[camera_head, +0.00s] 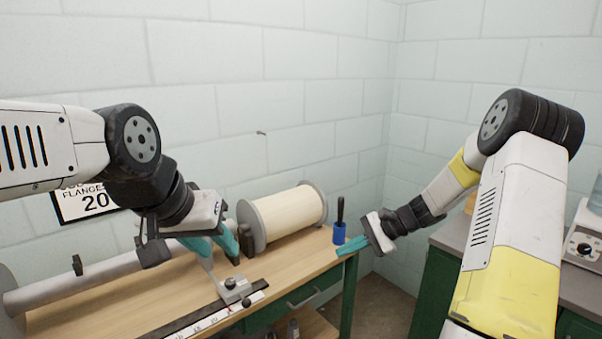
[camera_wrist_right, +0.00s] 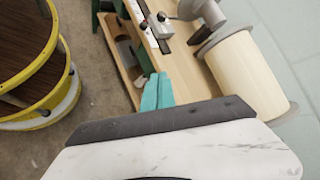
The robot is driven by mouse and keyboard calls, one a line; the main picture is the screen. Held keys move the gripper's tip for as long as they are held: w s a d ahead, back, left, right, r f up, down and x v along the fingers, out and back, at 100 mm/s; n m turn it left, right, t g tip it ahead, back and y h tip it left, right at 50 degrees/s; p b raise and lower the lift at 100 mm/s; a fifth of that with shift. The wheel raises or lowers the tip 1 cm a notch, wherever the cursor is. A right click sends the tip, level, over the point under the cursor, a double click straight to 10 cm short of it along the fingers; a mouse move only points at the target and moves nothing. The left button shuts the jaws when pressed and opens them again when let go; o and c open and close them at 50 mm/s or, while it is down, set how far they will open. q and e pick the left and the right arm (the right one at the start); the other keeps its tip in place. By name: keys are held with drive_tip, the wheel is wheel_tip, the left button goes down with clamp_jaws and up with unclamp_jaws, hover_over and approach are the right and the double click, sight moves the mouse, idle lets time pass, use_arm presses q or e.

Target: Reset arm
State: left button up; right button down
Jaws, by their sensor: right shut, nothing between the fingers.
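My left gripper (camera_head: 226,243), with teal fingers, is over the wooden workbench (camera_head: 100,293), above a grey metal clamp block (camera_head: 234,289). Its fingers look spread, but whether it holds anything is unclear. My right gripper (camera_head: 346,248) is shut and empty near the bench's right end, beside a blue cup (camera_head: 339,233) with a dark-handled tool. Its teal fingers (camera_wrist_right: 157,92) also show in the right wrist view, together at the bench edge. A cream spool (camera_head: 290,213) with grey flanges lies on its side at the back of the bench.
A long grey roller (camera_head: 90,277) lies along the bench's left side. A ruler strip (camera_head: 215,318) runs along its front edge. A green cabinet (camera_head: 435,300) stands at right. A round yellow-rimmed shelf unit (camera_wrist_right: 45,75) shows in the wrist view.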

drive_tip(key=s+d+r+n+t+h, duration=0.1)
drive_tip(key=s+r+n+h, duration=0.3)
drive_tip(key=s+r, duration=0.6)
drive_tip(key=s+r+n+t+h, duration=0.3)
drive_tip(key=s+r+n, duration=0.4)
drive_tip(key=s, duration=0.9)
wheel_tip(320, 180, up, 3)
drive_tip(key=shift+d+r+h, duration=0.1)
drive_tip(key=shift+d+h, duration=0.25)
drive_tip(key=shift+h, duration=0.35)
